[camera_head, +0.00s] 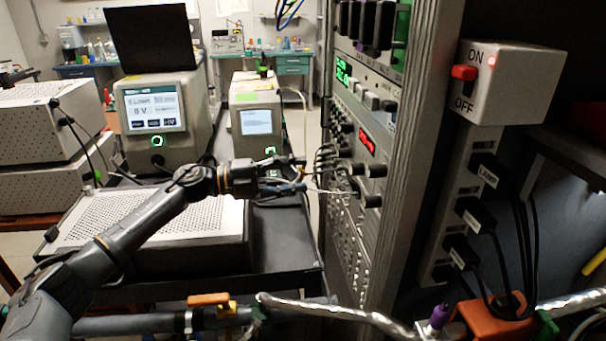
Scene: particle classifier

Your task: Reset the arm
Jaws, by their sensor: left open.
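My left arm comes in from the lower left and reaches to the middle of the view. My left gripper (284,176) is at its end, open, with nothing seen between its fingers. It is above the dark cart top, just left of the rack's knobs and cables. I cannot tell whether it touches the cables behind it. My right gripper is not in view.
An instrument rack (393,170) stands close to the gripper's right. An ON/OFF switch box (520,85) with a red switch is at the upper right. A perforated metal box (215,222) lies under my arm. Two instruments with screens (160,115) stand behind. Foil-wrapped tubing (350,314) crosses the front.

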